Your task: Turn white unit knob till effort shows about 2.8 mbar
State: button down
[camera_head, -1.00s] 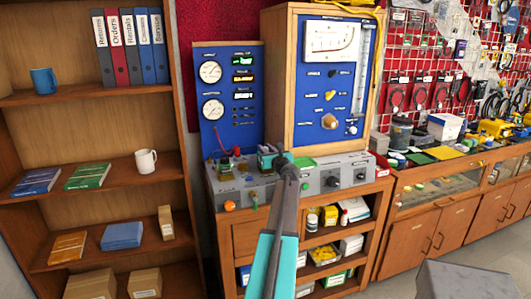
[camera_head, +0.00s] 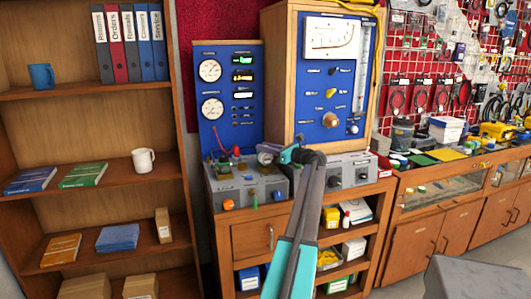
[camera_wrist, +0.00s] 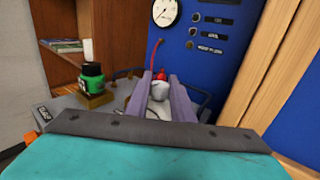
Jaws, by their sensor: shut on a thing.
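In the wrist view, my gripper's two fingers (camera_wrist: 161,92) are closed around a pale, rounded knob (camera_wrist: 159,90). A red fitting on a red hose (camera_wrist: 157,58) sits just behind it. In the head view, my gripper (camera_head: 277,154) is over the grey bench unit, beside a small round gauge (camera_head: 266,158); the knob is hidden there. The blue panel (camera_head: 217,138) behind carries two round dials and several small lit displays, including a green one (camera_head: 243,60) and an amber one (camera_head: 243,77). Their readings are too small to read.
A green and black bottle-like part (camera_wrist: 92,78) stands left of my fingers. A wooden-framed cabinet with a blue front (camera_head: 300,120) rises close behind and right. A grey control box (camera_head: 350,172) lies to the right. A bookshelf (camera_head: 90,140) stands at left.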

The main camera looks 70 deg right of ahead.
jog(key=shift+n+y+b, duration=0.45)
jog(key=shift+n+y, duration=0.15)
jog(key=shift+y, duration=0.3)
jog(key=c, duration=1.5)
grip_release()
jog(key=shift+s, duration=0.1)
jog(key=shift+s+a+b, duration=0.3)
jog(key=shift+s+a, duration=0.05)
jog(key=shift+s, duration=1.9)
jog(key=shift+s+a+b, duration=0.35)
jog(key=shift+s+a, duration=0.05)
jog(key=shift+s, duration=1.85)
jog(key=shift+s+a+b, duration=0.3)
jog(key=shift+s+a, duration=0.05)
jog(key=shift+s, duration=1.9)
jog(key=shift+r, duration=0.1)
